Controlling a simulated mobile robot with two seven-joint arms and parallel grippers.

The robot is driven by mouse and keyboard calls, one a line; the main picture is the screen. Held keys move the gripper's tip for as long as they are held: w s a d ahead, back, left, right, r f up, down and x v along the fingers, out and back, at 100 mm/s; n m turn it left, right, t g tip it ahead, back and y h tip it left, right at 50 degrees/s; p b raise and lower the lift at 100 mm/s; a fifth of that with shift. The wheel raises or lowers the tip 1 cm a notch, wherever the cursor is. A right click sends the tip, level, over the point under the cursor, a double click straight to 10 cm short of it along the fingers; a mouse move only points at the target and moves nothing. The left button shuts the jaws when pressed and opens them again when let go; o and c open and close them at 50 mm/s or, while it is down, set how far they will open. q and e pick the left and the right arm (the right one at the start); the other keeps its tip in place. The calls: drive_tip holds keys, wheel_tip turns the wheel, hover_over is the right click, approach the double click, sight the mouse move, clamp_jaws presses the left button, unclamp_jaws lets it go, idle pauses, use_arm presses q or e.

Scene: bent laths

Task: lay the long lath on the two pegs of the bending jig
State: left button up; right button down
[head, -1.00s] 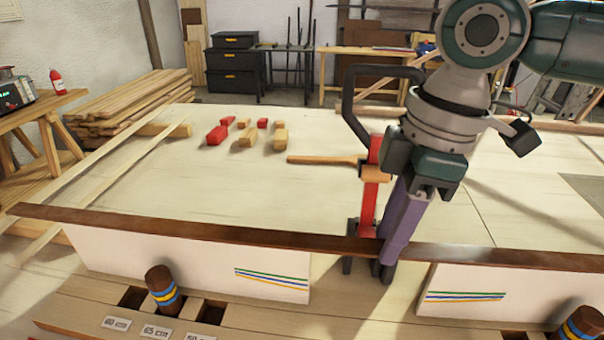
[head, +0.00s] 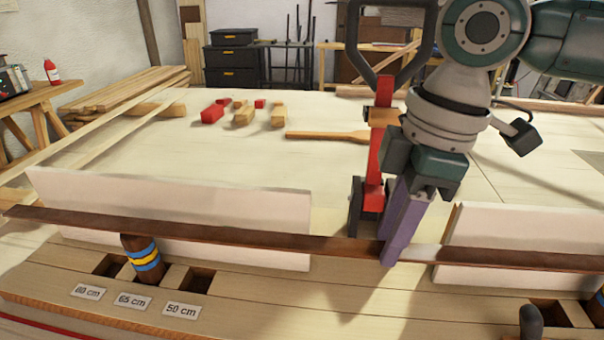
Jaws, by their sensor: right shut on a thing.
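The long lath (head: 240,237) is a thin dark brown strip crossing the whole head view, sloping slightly down to the right. My right gripper (head: 372,245), with a purple finger, is shut on it right of the middle. The left peg (head: 142,260), with blue and yellow bands, stands in the jig's 65 cm hole. The lath crosses the picture at its top; I cannot tell whether they touch. The right peg (head: 596,308) is cut off by the right edge, below the lath. My left gripper is not in view.
White boards (head: 200,215) (head: 520,240) stand behind the lath. The jig (head: 60,285) has open holes and size labels. A red bar with a black handle (head: 383,85) rises beside my right gripper. Blocks (head: 212,113) and a wooden stick (head: 325,135) lie on the table behind.

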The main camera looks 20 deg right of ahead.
drive_tip(key=shift+f, duration=0.2)
idle(0.4)
drive_tip(key=shift+f, duration=0.5)
drive_tip(key=shift+c, duration=1.6)
unclamp_jaws()
drive_tip(key=shift+r, duration=0.1)
drive_tip(key=shift+r, duration=0.1)
drive_tip(key=shift+s+d+r+p, duration=0.1)
drive_tip(key=shift+d+r+p, duration=0.05)
drive_tip(key=shift+r+p, duration=1.3)
drive_tip(key=shift+s+d+r+p, duration=0.15)
drive_tip(key=shift+r+p, duration=0.8)
drive_tip(key=shift+p, duration=1)
drive_tip(key=shift+r+p, duration=0.35)
drive_tip(key=shift+p, duration=0.2)
